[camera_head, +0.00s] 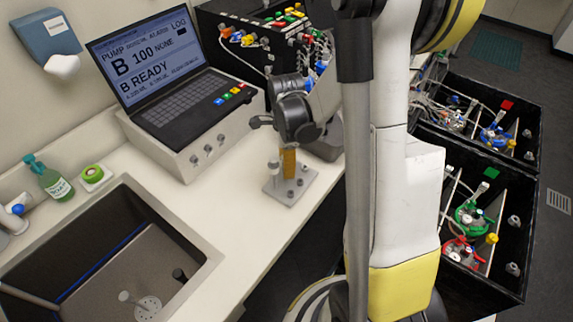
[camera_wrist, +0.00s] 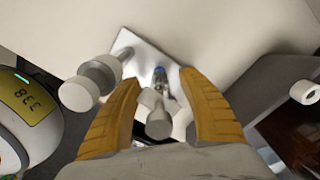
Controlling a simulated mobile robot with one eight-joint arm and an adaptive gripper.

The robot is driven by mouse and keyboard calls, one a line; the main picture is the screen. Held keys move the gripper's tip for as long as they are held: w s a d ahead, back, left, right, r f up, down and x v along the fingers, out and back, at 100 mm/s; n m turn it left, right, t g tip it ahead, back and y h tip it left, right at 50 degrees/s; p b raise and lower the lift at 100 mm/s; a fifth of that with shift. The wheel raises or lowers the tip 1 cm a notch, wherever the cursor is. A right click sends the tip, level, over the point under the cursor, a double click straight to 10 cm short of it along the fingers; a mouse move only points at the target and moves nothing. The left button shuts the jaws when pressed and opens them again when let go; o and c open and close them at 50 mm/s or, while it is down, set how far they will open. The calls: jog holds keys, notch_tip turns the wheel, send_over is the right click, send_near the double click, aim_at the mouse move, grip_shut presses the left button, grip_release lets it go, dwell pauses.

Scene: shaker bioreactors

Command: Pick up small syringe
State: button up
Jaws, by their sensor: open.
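In the wrist view, what looks like the small syringe (camera_wrist: 158,122), pale grey with a blue part at its far end, stands between the two yellow fingers of my gripper (camera_wrist: 160,82). The fingers are spread on either side, with a visible gap to it. A larger pale plunger-like piece (camera_wrist: 80,93) stands just outside the left finger. Both rise from a grey metal plate (camera_wrist: 137,60). In the head view, my gripper (camera_head: 289,163) points down over the plate (camera_head: 273,187) on the counter; the small syringe is hidden there, and a pale knob (camera_head: 273,164) shows beside the finger.
A pump laptop (camera_head: 170,75) on a white box stands left of the plate. A sink (camera_head: 110,255), green bottle (camera_head: 52,182) and green tape roll (camera_head: 93,175) lie further left. Black bioreactor boxes (camera_head: 515,255) stand right. A device with a display (camera_wrist: 28,110) is close left in the wrist view.

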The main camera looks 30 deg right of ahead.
jog(key=shift+r, duration=0.1)
grip_shut()
